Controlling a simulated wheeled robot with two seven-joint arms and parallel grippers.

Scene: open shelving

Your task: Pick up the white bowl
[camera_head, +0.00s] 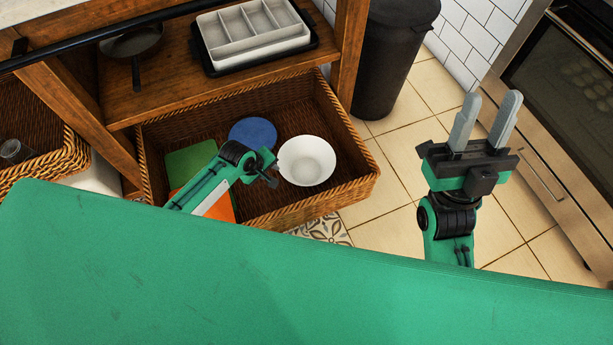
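The white bowl (307,161) sits upright, open side up, in the right part of a wicker basket (325,203). My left gripper (272,168) is over the basket at the bowl's left rim. Its fingers are small and mostly hidden, so I cannot tell whether they are apart, or whether they touch the rim. My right gripper (487,118) is well to the right of the basket, above the tiled floor. Its two grey fingers point up, stand apart and hold nothing.
The basket also holds a blue round item (252,132), a green board (190,160) and an orange item (219,209). A wooden shelf with a grey tray (255,38) and a pan (131,44) is above. A dark bin (393,60) and an oven (570,90) stand at right.

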